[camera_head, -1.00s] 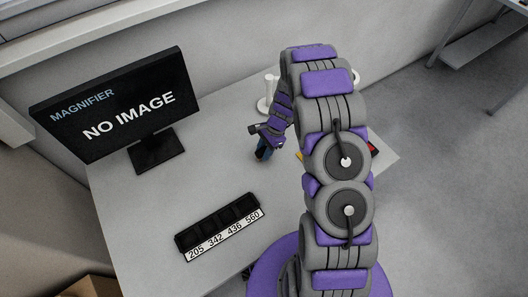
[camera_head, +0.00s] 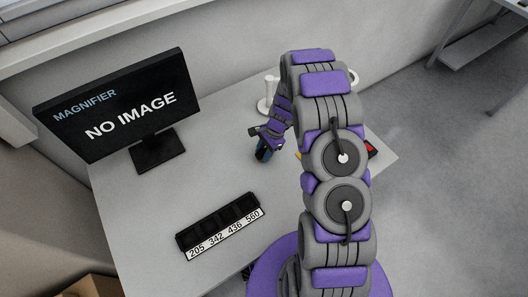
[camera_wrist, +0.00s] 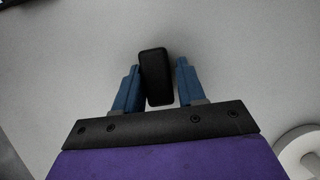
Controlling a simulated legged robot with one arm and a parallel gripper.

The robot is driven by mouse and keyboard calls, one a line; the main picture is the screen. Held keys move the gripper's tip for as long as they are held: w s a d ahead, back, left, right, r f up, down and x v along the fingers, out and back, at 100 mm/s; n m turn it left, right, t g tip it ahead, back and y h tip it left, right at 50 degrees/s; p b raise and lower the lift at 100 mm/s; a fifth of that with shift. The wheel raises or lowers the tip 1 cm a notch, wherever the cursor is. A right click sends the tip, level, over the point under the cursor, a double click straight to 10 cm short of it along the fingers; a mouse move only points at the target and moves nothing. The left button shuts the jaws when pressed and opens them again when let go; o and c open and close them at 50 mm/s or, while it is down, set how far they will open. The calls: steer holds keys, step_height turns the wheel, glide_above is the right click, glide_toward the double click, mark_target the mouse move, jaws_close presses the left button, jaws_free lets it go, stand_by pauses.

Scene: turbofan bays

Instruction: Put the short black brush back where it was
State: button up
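In the wrist view a black block-shaped piece, which looks like the short black brush (camera_wrist: 156,77), stands between the two blue fingers of my gripper (camera_wrist: 158,85). In the head view my gripper (camera_head: 263,150) points down over the middle of the grey table (camera_head: 215,165); the brush cannot be made out there. Its height above the table is hard to tell.
A monitor (camera_head: 120,110) reading "NO IMAGE" stands at the left. A black compartment rack (camera_head: 218,222) labelled 205 342 436 560 lies at the front. A white stand (camera_head: 265,106) is behind my gripper. Red and yellow items (camera_head: 371,149) are partly hidden by my arm.

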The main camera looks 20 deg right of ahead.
steer(key=shift+s+f, duration=0.65)
steer(key=shift+s, duration=0.15)
steer(key=shift+b, duration=0.45)
steer(key=w+p+v, duration=0.1)
steer(key=p+v, duration=0.3)
steer(key=v, duration=1.4)
steer(key=s+a+r+n, duration=0.25)
steer(key=s+r, duration=0.35)
steer(key=r, duration=0.3)
steer(key=s+a+r+n+h, duration=0.1)
steer(key=s+a+r+n, duration=0.1)
steer(key=s+r+n, duration=0.45)
steer(key=s+a+r+n+h, duration=0.15)
steer(key=s+r, duration=0.25)
steer(key=s, duration=0.6)
steer(key=s+n, duration=0.1)
steer(key=s, duration=0.3)
steer(key=s+r+n+h, duration=0.1)
steer(key=s, duration=0.4)
steer(key=s+a+n, duration=0.1)
steer(key=s+n, duration=0.1)
steer(key=s, duration=0.2)
steer(key=shift+s+r+g+h, duration=0.2)
steer(key=shift+g+h, duration=0.1)
steer(key=shift+h, duration=0.05)
